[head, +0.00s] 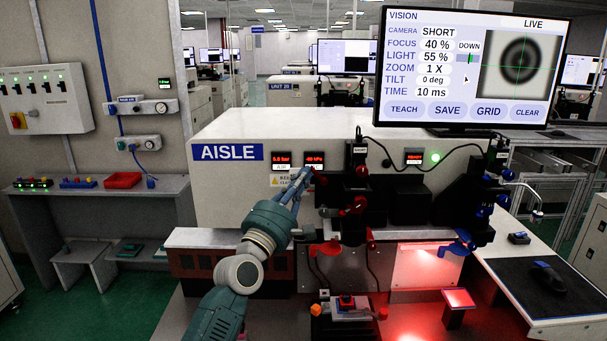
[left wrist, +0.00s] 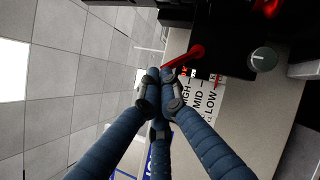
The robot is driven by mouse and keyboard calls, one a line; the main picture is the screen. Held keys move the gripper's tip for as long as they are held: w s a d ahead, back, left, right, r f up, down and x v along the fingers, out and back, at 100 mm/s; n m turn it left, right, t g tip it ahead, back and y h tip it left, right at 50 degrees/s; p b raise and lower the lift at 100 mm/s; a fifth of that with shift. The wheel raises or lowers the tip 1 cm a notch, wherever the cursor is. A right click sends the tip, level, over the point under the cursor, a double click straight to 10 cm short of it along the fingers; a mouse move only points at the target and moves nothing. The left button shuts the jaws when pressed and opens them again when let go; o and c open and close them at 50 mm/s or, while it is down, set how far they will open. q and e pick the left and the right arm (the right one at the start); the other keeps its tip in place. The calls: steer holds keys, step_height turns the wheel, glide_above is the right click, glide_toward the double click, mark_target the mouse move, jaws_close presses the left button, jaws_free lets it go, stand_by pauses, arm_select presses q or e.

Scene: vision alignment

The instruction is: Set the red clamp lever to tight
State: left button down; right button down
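A red lever (left wrist: 185,56) with a round hub shows in the left wrist view, beside a white label (left wrist: 205,95) reading HIGH, MID and LOW. My left gripper (left wrist: 160,74) has its blue fingers drawn together, with the tips right at the lever's free end. I cannot tell whether they touch or hold it. In the head view my left gripper (head: 304,175) reaches up in front of the white AISLE housing. Red handles show there on the camera stand (head: 355,205) and below it (head: 326,248); which is the clamp lever is unclear. My right gripper is out of view.
A monitor (head: 468,68) stands on the housing (head: 230,125). A grey knob (left wrist: 263,60) sits near the lever. Cables hang around the camera stand.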

arm_select(q)
steer(key=shift+w+d+r, duration=0.1)
steer(key=shift+w, duration=0.15)
steer(key=shift+r+m+g+p, duration=0.3)
steer(key=shift+m+p, duration=0.1)
steer(key=shift+p, duration=0.2)
steer(key=shift+d+h, duration=0.1)
steer(key=shift+h, duration=0.2)
